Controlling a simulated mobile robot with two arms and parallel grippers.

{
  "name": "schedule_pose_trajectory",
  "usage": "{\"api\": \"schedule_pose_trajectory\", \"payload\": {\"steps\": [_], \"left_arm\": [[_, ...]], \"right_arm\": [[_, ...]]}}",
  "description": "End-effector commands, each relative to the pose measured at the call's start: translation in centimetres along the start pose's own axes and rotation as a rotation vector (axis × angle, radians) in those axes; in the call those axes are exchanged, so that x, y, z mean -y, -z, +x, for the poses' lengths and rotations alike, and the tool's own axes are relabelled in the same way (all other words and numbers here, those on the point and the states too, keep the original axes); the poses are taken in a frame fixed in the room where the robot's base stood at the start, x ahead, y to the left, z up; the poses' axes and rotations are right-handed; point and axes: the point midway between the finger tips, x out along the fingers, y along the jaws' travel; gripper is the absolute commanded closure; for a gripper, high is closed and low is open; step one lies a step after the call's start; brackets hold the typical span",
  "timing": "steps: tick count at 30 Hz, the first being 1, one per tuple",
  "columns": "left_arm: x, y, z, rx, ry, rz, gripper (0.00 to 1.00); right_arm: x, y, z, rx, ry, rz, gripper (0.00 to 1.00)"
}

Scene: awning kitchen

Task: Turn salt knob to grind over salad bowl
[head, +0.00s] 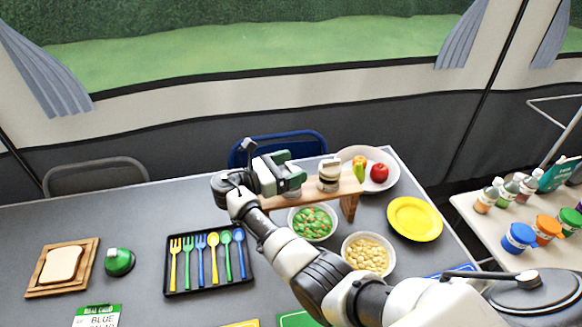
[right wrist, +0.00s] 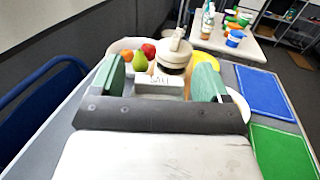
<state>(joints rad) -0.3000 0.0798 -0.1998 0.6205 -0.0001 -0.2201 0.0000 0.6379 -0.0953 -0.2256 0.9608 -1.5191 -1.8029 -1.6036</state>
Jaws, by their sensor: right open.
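My right gripper (head: 288,172) is open above the left part of a small wooden shelf (head: 350,205). In the right wrist view, a white piece lettered like "SALT" (right wrist: 158,84) shows between its green fingers; whether they touch it is unclear. A cream and dark grinder (head: 329,177) stands upright on the shelf to the right of the gripper; it also shows beyond the fingers in the right wrist view (right wrist: 174,58). The salad bowl (head: 313,236), holding green salad with red bits, sits on the table in front of the shelf. My left gripper is not in view.
A bowl of pale pieces (head: 368,256) and a yellow plate (head: 414,219) lie to the right. A fruit bowl (head: 384,184) stands behind. A black tray of utensils (head: 208,289), toast on a board (head: 36,291) and a green object (head: 119,263) lie left. A side table holds bottles.

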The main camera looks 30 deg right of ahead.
Motion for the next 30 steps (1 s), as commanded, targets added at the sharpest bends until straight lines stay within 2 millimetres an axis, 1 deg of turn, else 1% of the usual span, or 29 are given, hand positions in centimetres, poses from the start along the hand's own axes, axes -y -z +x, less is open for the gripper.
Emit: {"api": "schedule_pose_trajectory", "payload": {"steps": [5,12,16,21,30], "left_arm": [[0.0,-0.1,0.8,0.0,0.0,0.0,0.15],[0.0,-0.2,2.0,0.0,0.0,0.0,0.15],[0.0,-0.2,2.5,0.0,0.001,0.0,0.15],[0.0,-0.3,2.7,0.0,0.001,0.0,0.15],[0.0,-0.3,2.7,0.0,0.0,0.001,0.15]], "right_arm": [[-0.1,0.2,-2.5,-0.001,-0.004,-0.001,0.23],[-0.1,0.3,-7.4,-0.002,-0.004,-0.001,0.23],[-0.1,0.2,-9.3,-0.002,-0.003,-0.001,0.23],[0.0,0.1,-10.5,0.0,-0.001,-0.001,0.23],[0.0,0.1,-10.7,0.0,0.0,-0.001,0.23]]}}
